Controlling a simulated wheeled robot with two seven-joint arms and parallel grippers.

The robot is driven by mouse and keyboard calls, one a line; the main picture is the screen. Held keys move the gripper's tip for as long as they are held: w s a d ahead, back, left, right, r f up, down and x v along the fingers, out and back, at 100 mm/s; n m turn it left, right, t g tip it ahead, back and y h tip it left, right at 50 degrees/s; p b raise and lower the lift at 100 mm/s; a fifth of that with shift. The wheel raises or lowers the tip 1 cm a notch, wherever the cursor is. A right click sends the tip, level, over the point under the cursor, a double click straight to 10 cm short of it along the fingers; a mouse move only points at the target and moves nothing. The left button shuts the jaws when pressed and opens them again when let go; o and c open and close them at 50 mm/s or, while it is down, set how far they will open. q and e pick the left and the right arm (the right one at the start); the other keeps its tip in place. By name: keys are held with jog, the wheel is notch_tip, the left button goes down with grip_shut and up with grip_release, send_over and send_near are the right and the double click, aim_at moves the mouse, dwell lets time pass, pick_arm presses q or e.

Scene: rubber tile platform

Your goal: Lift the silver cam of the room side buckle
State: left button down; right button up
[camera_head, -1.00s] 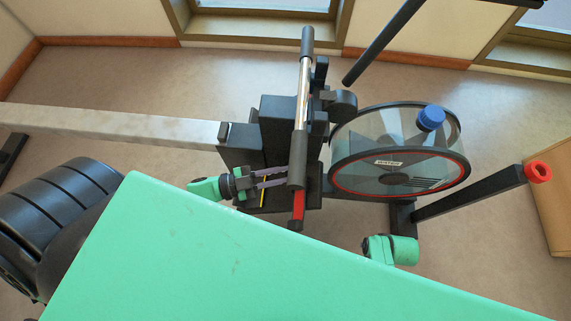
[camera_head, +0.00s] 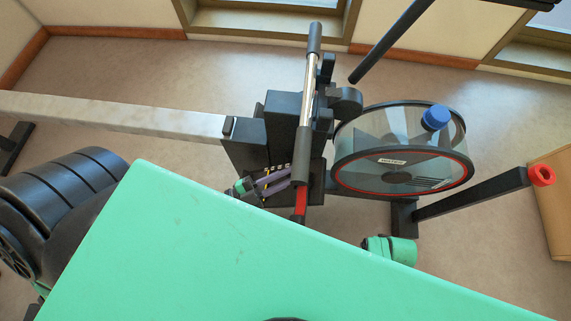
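The black foot-rest block (camera_head: 268,135) of a rowing machine stands at the middle of the picture. A row of small pale specks (camera_head: 277,168) shows low on it, just above my fingers; I cannot tell whether the room side buckle or its silver cam is among them. My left gripper (camera_head: 284,179) points right, its two purplish fingers apart with a gap between them. The fingertips lie at the lower foot-rest, close to the lower grip of the handle bar, which may hide part of them. Contact cannot be judged. My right gripper is not in view.
The handle bar (camera_head: 308,95), silver with black grips, crosses the foot-rest. A red part (camera_head: 300,204) shows below it. A clear water tank (camera_head: 400,150) with a blue cap stands to the right. A pale rail (camera_head: 110,113) runs left. Open floor lies behind.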

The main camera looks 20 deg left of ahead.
pick_arm(q)
jog(key=c, duration=0.8)
grip_release()
jog(key=b+v, duration=0.1)
jog(key=v, duration=1.3)
jog(key=shift+s+a, duration=0.25)
jog(key=shift+a, duration=0.05)
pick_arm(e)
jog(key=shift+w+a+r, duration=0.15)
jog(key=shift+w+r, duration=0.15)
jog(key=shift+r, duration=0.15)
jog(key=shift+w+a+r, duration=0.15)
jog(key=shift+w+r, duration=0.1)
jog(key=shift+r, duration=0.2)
pick_arm(q)
jog(key=shift+f, duration=0.1)
